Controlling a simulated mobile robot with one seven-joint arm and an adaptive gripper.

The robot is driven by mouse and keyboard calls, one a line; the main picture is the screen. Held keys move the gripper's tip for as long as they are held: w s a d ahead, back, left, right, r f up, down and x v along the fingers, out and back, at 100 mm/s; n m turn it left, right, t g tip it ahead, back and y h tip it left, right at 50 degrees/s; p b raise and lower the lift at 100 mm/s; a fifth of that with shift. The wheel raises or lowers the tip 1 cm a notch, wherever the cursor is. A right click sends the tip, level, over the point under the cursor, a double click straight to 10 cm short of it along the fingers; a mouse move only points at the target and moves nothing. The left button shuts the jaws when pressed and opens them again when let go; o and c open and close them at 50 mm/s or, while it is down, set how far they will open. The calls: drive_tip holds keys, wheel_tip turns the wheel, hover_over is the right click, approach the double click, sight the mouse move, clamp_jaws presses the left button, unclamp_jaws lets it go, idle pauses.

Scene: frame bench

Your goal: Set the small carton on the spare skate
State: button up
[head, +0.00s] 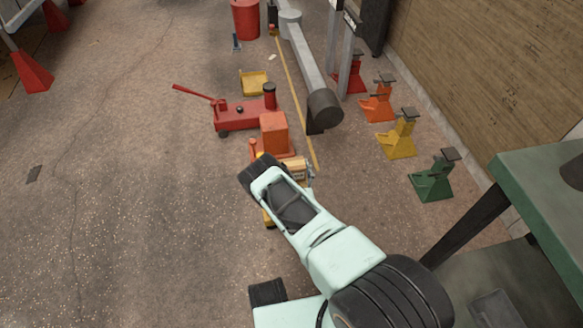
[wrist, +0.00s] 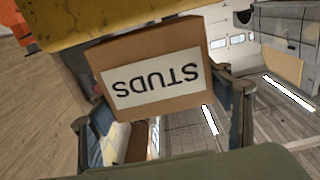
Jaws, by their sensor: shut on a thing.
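The small carton (wrist: 150,75) is a brown box with a white label reading STUDS, upside down in the wrist view. My gripper (wrist: 163,108) is shut on it, with a finger at each side. In the head view the carton (head: 293,165) shows just beyond my arm. A yellow slab (wrist: 125,18) crosses the top of the wrist view, close to the carton; I cannot tell whether they touch. Yellow parts (head: 268,217) beside my arm may belong to it; my arm hides most. A separate low yellow tray-like platform (head: 254,82) stands farther back, empty. I cannot tell which is the spare skate.
An orange block (head: 274,131) stands just beyond the carton, with a red floor jack (head: 240,113) behind it. Orange, yellow (head: 398,139) and green (head: 434,181) stands line the right side. A green bench (head: 535,180) is at right. The floor at left is open.

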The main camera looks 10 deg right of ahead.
drive_tip(key=shift+f, duration=0.25)
drive_tip(key=o, duration=1.9)
drive_tip(key=shift+c, duration=0.2)
drive_tip(key=shift+o, duration=0.6)
drive_tip(key=shift+f, duration=0.1)
wheel_tip(320, 180, up, 10)
drive_tip(key=shift+r, duration=0.15)
